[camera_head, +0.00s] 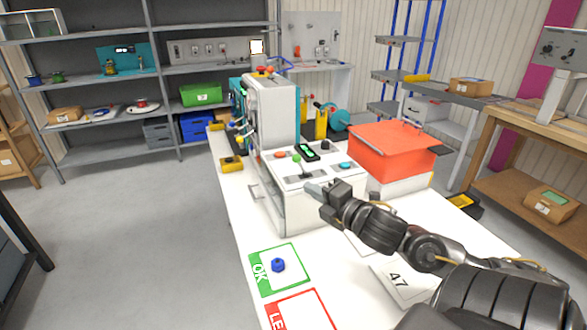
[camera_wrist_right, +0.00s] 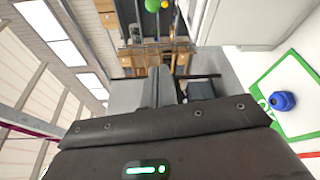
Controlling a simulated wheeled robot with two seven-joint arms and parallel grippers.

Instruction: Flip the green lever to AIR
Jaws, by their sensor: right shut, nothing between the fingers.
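A green ball knob (camera_head: 296,159), which looks like the green lever's end, stands on the sloped top of the white machine (camera_head: 290,205) in the head view. It also shows at the top edge of the right wrist view (camera_wrist_right: 152,5). I cannot read an AIR label or tell the lever's position. My right gripper (camera_head: 312,188) is shut and empty at the panel's front edge, below and right of the green knob and apart from it. Its closed fingers (camera_wrist_right: 158,85) show in the right wrist view. My left gripper is not in view.
An orange knob (camera_head: 279,155), a small dark display (camera_head: 306,152) and a blue-green button (camera_head: 345,165) are on the same panel. A red bin (camera_head: 392,150) stands to the right. A blue part (camera_head: 278,265) lies on the green-framed OK mat (camera_head: 290,286) in front.

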